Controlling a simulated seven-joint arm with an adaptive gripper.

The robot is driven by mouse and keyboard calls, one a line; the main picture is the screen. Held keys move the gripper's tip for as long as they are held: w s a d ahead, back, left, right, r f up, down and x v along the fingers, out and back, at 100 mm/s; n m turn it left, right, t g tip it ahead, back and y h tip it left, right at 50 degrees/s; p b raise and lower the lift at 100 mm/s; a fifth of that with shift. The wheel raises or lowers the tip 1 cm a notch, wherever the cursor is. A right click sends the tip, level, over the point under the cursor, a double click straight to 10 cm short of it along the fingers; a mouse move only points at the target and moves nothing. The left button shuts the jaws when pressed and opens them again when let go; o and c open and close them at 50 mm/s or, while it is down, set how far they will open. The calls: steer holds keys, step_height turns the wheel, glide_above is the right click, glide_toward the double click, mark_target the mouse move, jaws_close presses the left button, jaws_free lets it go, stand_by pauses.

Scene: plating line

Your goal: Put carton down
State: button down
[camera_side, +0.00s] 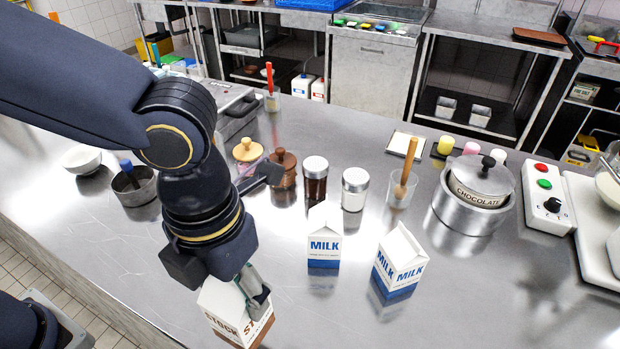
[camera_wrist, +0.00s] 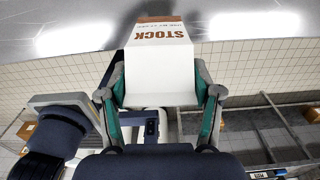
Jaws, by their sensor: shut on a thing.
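The white stock carton (camera_side: 222,304) with brown lettering and a brown base band is near the counter's front edge in the side view. My gripper (camera_side: 256,290) is shut on it, with a finger showing against its side. In the wrist view the carton (camera_wrist: 158,62) sits between both fingers of my gripper (camera_wrist: 160,100), its STOCK lettering upside down. I cannot tell whether its base touches the steel counter (camera_side: 330,315). Two milk cartons with blue bands, one in the middle (camera_side: 325,240) and one to its right (camera_side: 400,262), stand upright to the right of my gripper.
Behind the milk cartons stand a dark jar (camera_side: 315,182), a white jar (camera_side: 355,188) and a glass with a wooden tool (camera_side: 402,190). A chocolate pot (camera_side: 463,210) and a button box (camera_side: 547,197) are at right. The counter's front right is clear.

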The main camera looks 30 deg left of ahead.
steer(key=s+a+r, duration=0.4)
steer(key=s+a, duration=0.2)
steer(key=w+a+f+m, duration=0.3)
steer(key=w+a+m, duration=0.4)
steer(key=w+m, duration=0.2)
steer(key=w+a+f+m, duration=0.3)
steer(key=w+a+m, duration=0.3)
steer(key=m, duration=0.8)
steer(key=w+a+f+m, duration=0.4)
steer(key=w+a+m, duration=0.3)
steer(key=w+m, duration=0.5)
steer(key=shift+w+a, duration=0.25)
steer(key=shift+a, duration=0.1)
